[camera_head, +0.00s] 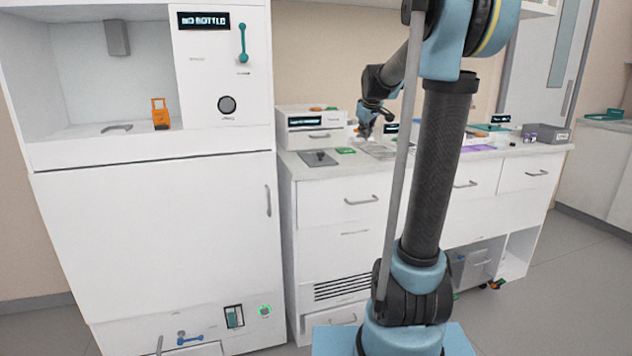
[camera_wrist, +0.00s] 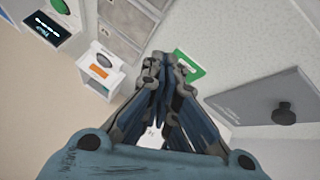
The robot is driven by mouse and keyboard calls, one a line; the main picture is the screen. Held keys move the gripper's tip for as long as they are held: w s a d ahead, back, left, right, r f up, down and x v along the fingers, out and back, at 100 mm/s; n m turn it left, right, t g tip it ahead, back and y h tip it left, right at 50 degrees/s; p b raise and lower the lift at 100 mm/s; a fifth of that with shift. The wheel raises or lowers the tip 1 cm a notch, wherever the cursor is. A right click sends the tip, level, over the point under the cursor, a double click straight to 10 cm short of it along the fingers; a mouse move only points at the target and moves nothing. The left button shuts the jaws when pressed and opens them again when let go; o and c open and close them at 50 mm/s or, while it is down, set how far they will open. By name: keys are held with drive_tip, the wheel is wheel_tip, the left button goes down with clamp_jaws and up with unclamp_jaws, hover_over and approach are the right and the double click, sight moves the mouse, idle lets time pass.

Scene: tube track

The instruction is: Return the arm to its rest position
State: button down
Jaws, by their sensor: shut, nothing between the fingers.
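My gripper (camera_head: 366,130) is shut and empty. In the head view it hangs small above the back of the white bench (camera_head: 310,172), partly beside my own arm link. In the wrist view my gripper (camera_wrist: 168,66) shows with its fingers together, and nothing is between them. My arm is raised and bent, reaching out over the bench from my blue and black column.
A white cabinet (camera_head: 165,230) with an open bay stands at left, with an orange object (camera_head: 160,113) in the bay. A white drawer box (camera_head: 312,128) and a grey plate (camera_head: 317,158) sit on the bench. The plate's black knob (camera_wrist: 283,113) shows in the wrist view.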

drive_tip(key=s+f+m+g, duration=0.2)
drive_tip(key=s+f, duration=0.6)
drive_tip(key=s, duration=0.7)
drive_tip(key=s+f+m+g, duration=0.2)
drive_tip(key=s+f, duration=0.6)
drive_tip(key=s, duration=0.7)
drive_tip(key=s+f+m+g, duration=0.1)
drive_tip(key=s+f+m, duration=0.2)
drive_tip(key=s+f, duration=0.6)
drive_tip(key=s, duration=0.7)
drive_tip(key=shift+d+g, duration=0.25)
drive_tip(key=shift+g, duration=0.15)
drive_tip(key=shift+f, duration=0.1)
drive_tip(key=shift+w+f, duration=0.15)
drive_tip(key=shift+w, duration=0.2)
